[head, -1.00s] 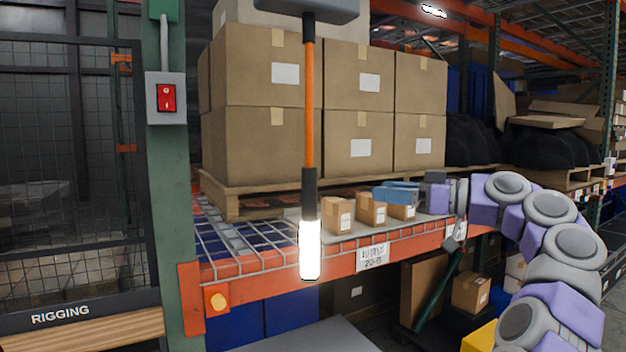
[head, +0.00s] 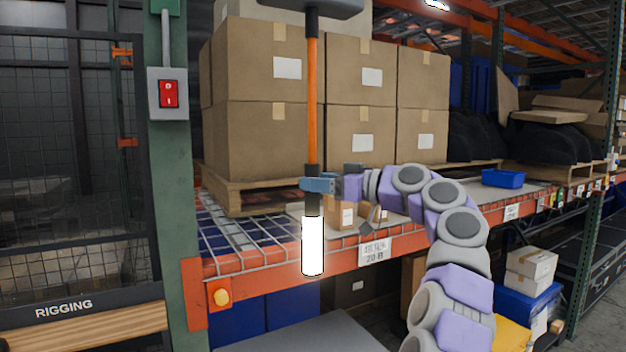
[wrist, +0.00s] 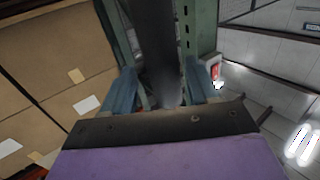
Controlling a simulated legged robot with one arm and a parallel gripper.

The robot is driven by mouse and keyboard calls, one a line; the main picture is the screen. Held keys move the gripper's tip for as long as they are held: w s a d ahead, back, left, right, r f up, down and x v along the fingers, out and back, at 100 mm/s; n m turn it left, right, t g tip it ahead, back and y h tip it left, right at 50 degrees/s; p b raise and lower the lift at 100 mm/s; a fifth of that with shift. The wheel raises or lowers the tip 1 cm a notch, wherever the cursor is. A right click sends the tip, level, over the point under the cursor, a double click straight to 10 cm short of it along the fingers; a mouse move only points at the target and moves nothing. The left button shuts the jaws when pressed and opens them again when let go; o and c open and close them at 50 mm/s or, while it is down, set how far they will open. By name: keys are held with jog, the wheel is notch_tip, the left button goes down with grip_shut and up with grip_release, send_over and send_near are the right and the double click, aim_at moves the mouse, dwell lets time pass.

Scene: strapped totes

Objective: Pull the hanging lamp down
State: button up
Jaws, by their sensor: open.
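The hanging lamp has an orange cord, a black grip (head: 312,204) and a lit white tube (head: 312,246) at its lower end. It hangs upright in front of the shelf. My gripper (head: 317,185) is at the upper part of the black grip, reaching in from the right. In the wrist view, the blue fingers of my gripper (wrist: 162,92) stand open on either side of the dark lamp shaft (wrist: 152,40). I cannot tell whether a finger touches it. The lit tube is out of the wrist view.
An orange-beamed shelf (head: 290,260) with wire decking stands behind the lamp. Large cartons (head: 267,75) on a pallet and small boxes sit on it. A green post (head: 172,215) with a red switch (head: 169,94) is at the left. A blue bin (head: 503,178) is at the right.

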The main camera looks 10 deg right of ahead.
jog(key=shift+x, duration=0.95)
jog(key=shift+s+a, duration=0.15)
jog(key=shift+s, duration=0.05)
jog(key=shift+r, duration=0.1)
grip_shut()
